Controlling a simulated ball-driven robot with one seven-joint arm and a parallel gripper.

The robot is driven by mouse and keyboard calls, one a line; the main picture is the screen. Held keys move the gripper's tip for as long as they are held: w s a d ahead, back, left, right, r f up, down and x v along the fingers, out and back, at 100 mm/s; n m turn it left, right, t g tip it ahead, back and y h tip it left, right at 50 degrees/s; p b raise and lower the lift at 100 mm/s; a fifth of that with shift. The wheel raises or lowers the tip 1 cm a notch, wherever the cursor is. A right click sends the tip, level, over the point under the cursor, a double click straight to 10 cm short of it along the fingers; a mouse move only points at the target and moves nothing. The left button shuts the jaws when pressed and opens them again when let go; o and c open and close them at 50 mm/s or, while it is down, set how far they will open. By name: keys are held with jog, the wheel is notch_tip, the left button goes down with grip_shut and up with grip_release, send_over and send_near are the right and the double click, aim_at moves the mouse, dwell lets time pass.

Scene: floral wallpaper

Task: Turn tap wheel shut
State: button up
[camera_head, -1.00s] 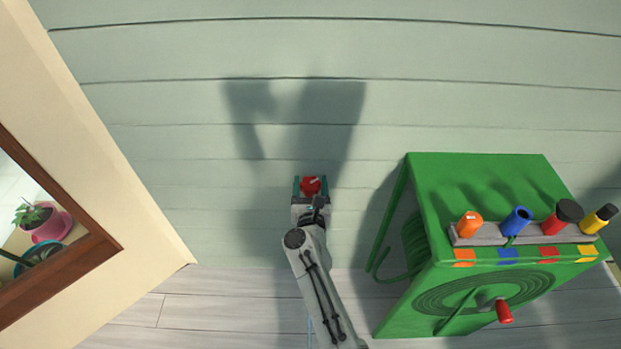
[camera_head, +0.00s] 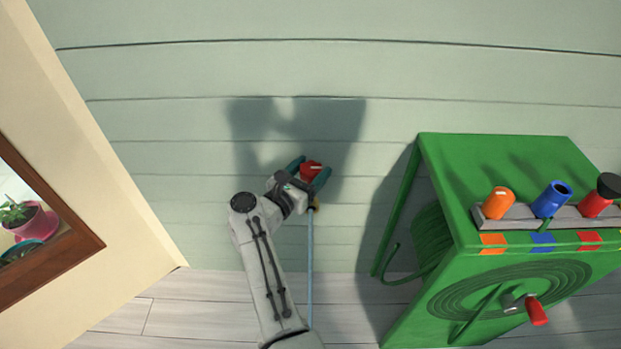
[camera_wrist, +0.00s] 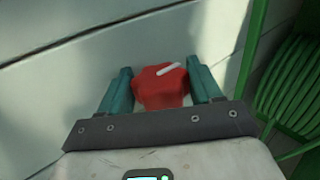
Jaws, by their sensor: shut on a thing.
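The red tap wheel (camera_head: 311,169) with a white mark on it sits at the wall, above a thin pale blue pipe (camera_head: 310,262). My gripper (camera_head: 309,173) reaches it from below left, its two teal fingers on either side of the wheel. In the wrist view the red wheel (camera_wrist: 160,84) sits between the teal fingers of my gripper (camera_wrist: 163,86), which are shut on it. The white mark slants up to the right there. The tap body behind the wheel is mostly hidden by the gripper and wheel.
A green cabinet (camera_head: 500,165) with a coiled hose, several coloured nozzles and a red-handled crank (camera_head: 537,312) stands to the right. A cream wall with a brown-framed opening (camera_head: 84,243) is at the left. The green plank wall (camera_head: 220,70) above is bare.

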jog(key=shift+r+h, duration=0.15)
jog(key=shift+h, duration=0.15)
jog(key=o, duration=0.7)
jog(key=shift+a, duration=0.1)
jog(key=shift+p+v, duration=0.95)
jog(key=shift+v, duration=4.35)
jog(key=shift+o, duration=0.3)
